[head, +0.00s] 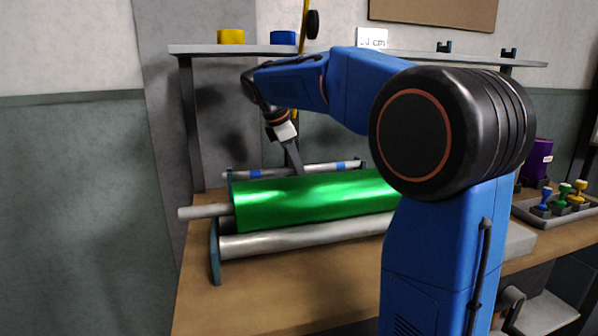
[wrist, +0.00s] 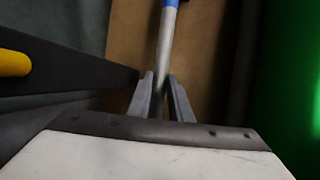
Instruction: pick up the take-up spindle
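The take-up spindle, which I take to be the thin metal rod (head: 315,170) with blue bands, lies behind the green foil roll (head: 310,198) in the head view. It appears to rest across the stand's end plates. My gripper (head: 297,172) reaches down to it from above, between the two blue bands; the roll hides the fingertips there. In the wrist view the rod (wrist: 165,50) runs between my two grey fingers (wrist: 160,85), with a blue band at the top edge. The fingers are close to its sides; I cannot tell whether they touch it.
A pale roller (head: 300,238) lies in front below the green roll. A shelf (head: 220,49) with a yellow and a blue ring stands above and behind. A tray of stamps (head: 575,208) and a purple container (head: 537,160) are at right. The bench's front left (head: 215,305) is clear.

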